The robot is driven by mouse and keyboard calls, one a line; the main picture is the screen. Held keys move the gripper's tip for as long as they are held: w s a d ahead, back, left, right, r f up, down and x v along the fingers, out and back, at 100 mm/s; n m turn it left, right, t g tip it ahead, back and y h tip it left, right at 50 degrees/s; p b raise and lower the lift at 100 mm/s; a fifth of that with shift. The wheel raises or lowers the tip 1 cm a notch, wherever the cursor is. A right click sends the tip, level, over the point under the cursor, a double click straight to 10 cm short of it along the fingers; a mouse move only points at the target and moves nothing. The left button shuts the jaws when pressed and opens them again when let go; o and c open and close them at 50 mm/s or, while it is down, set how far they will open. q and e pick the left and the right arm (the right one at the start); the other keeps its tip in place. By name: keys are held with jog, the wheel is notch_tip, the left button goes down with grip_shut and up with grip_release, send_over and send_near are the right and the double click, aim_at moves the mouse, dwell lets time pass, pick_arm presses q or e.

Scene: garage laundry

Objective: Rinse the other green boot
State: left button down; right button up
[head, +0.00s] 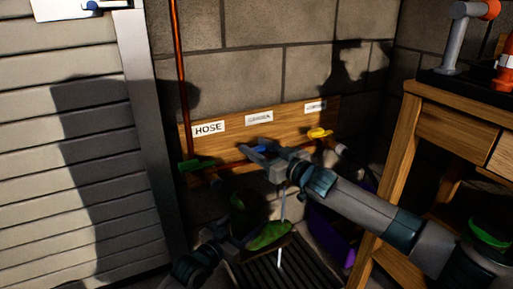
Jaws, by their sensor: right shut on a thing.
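A green boot (270,235) lies tilted above a dark floor grate, in a thin pale stream of water (282,200). My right gripper (262,156) reaches in from the right and is shut at the blue tap handle (263,149) below the middle label. Its fingers partly hide the handle. My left gripper (238,243) is low in the middle, beside the boot. It is dark there, and I cannot tell whether its fingers close on the boot. A darker green shape (246,212) stands behind, in shadow; I cannot tell what it is.
A wooden board (290,118) on the block wall bears a HOSE label (208,127), a green handle (196,164) and a yellow handle (319,132). The slatted grate (275,272) lies below. A purple container (330,236) and wooden bench (398,150) stand right; a shutter door (75,150) stands left.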

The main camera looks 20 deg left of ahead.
jog(key=shift+s+n+g, duration=0.1)
jog(key=shift+n+g, duration=0.2)
jog(key=shift+g, duration=0.2)
jog(key=o, duration=1.5)
jog(key=shift+d, duration=0.1)
jog(key=shift+d, duration=0.2)
jog(key=shift+s+d, duration=0.15)
jog(key=shift+d, duration=0.35)
jog(key=v, duration=1)
jog(key=shift+s+d+f, duration=0.15)
jog(key=shift+d+f, duration=0.05)
jog(key=shift+d, duration=0.05)
